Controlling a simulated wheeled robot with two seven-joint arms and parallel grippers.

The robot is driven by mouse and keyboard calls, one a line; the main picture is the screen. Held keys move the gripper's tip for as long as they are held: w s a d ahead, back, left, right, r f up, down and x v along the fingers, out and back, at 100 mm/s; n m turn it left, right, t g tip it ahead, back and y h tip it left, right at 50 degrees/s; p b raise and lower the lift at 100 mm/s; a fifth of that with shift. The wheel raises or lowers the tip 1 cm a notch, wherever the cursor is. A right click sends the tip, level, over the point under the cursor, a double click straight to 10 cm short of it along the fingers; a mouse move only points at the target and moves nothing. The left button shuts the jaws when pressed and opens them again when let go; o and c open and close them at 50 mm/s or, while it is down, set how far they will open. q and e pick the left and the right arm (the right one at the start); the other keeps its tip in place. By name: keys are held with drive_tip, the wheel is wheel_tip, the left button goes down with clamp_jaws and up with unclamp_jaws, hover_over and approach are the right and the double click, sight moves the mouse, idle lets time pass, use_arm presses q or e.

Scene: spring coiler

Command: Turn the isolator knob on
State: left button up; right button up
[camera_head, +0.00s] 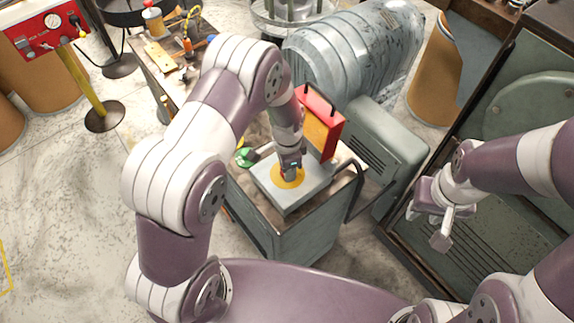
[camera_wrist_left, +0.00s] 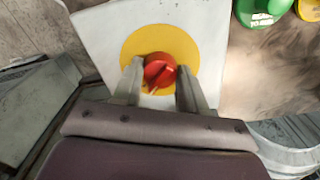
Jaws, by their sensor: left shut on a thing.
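The isolator knob (camera_wrist_left: 160,72) is red and sits on a round yellow plate (camera_wrist_left: 186,44) on a pale grey box. In the left wrist view its pointer ridge slants down and to the left. My left gripper (camera_head: 289,174) comes down over the box from above and hides most of the knob in the head view. In the left wrist view its two fingers stand on either side of the knob, shut on it. The box (camera_head: 297,198) lies on top of a grey cabinet. My right gripper (camera_head: 432,219) is open and empty, at the right, away from the knob.
A red and yellow case (camera_head: 321,124) stands just behind the box. Green round tags (camera_wrist_left: 262,10) lie beside it. A large grey motor housing (camera_head: 345,55) is behind. A dark machine panel (camera_head: 520,80) stands at right. Open floor (camera_head: 70,200) is at left.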

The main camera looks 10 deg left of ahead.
idle(0.4)
use_arm(q)
drive_tip(key=o, duration=1.1)
drive_tip(key=shift+d, duration=0.1)
drive_tip(key=shift+c, duration=0.2)
wheel_tip(320, 180, up, 13)
drive_tip(key=b, duration=0.1)
drive_tip(key=shift+f, duration=0.2)
